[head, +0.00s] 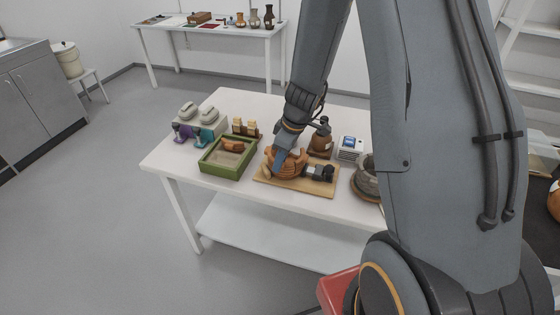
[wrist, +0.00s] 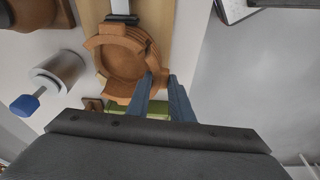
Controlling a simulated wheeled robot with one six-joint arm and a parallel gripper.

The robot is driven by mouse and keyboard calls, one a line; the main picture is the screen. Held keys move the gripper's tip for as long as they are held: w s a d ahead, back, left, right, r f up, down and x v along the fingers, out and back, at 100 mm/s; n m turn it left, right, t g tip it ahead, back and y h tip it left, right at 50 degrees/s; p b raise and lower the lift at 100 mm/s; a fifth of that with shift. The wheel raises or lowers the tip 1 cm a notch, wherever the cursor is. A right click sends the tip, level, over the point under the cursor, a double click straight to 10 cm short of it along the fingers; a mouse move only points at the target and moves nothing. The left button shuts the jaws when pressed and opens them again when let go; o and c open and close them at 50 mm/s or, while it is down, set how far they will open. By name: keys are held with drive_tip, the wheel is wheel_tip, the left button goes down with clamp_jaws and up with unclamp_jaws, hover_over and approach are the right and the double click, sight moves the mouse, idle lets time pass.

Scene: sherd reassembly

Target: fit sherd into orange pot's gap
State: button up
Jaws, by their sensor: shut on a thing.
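The orange pot (head: 294,166) sits on a wooden board on the white table, and I look down into its bowl in the wrist view (wrist: 122,64). Its rim looks stepped and uneven there. My gripper (head: 278,167) is down at the pot's left side in the head view. In the wrist view my blue-grey fingers (wrist: 161,78) reach the pot's lower right wall and are shut on a thin orange sherd, mostly hidden between them. I cannot tell whether the sherd sits in the gap. Another orange-brown piece (head: 232,145) lies in the green tray.
The green tray (head: 211,170) stands left of the wooden board (head: 318,189). A dark clamp-like device (head: 320,172) touches or nearly touches the pot. The front left table is clear.

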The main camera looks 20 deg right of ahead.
drive_tip(key=shift+w+d+f+b, duration=0.1)
drive_tip(key=shift+w+d+b, duration=0.15)
drive_tip(key=shift+b, duration=0.15)
drive_tip(key=shift+s+f+b, duration=0.1)
drive_tip(key=shift+f+b, duration=0.3)
drive_tip(key=shift+b, duration=0.75)
idle(3.2)
idle(0.4)
drive_tip(key=o, duration=0.9)
drive_tip(key=v, duration=0.7)
drive_tip(key=shift+r+b, duration=0.4)
